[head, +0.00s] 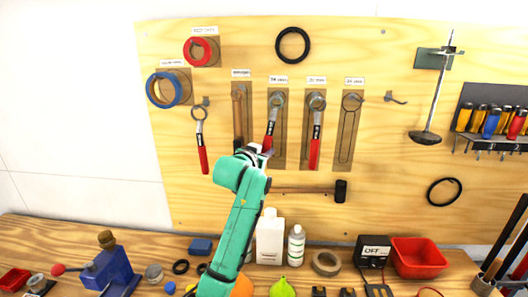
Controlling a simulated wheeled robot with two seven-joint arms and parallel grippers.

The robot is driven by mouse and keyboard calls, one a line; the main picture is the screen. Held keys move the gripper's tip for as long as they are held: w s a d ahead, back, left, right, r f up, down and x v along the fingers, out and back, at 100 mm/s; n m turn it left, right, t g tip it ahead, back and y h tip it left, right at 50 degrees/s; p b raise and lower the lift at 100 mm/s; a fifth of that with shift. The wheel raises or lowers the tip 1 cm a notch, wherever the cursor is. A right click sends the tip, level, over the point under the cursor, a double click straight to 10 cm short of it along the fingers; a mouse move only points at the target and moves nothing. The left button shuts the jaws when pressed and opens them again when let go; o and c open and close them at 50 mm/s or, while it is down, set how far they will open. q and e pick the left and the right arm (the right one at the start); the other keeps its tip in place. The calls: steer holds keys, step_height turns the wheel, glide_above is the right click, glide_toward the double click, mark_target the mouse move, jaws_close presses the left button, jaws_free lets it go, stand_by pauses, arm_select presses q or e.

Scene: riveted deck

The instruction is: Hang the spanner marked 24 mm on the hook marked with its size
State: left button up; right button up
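A red-handled ring spanner (269,134) is at the second outlined panel, tilted, its ring up by the hook there; I cannot tell whether the ring is on the hook. My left gripper (262,150) is at its lower handle and appears shut on it, hiding the handle's end. Another red-handled spanner (315,150) hangs upright on the third panel. A third spanner (202,145) hangs on a hook left of the panels. The rightmost panel's hook (352,97) is bare above a spanner outline. The size labels (316,79) and spanner markings are too small to read surely. My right gripper is not visible.
A hammer (340,191) hangs level just below the panels. A bare hook (396,99) and a ladle-like tool (425,136) are to the right. Bottles (270,236), a tape roll (326,263) and a red bin (418,258) stand on the bench below.

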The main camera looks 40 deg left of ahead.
arm_select(q)
steer(key=o, duration=0.3)
steer(key=shift+s, duration=0.1)
steer(key=shift+s+d, duration=0.15)
steer(key=shift+s, duration=0.05)
steer(key=b+v, duration=0.5)
steer(key=v, duration=0.9)
steer(key=shift+s+b, duration=0.1)
steer(key=shift+b, duration=0.2)
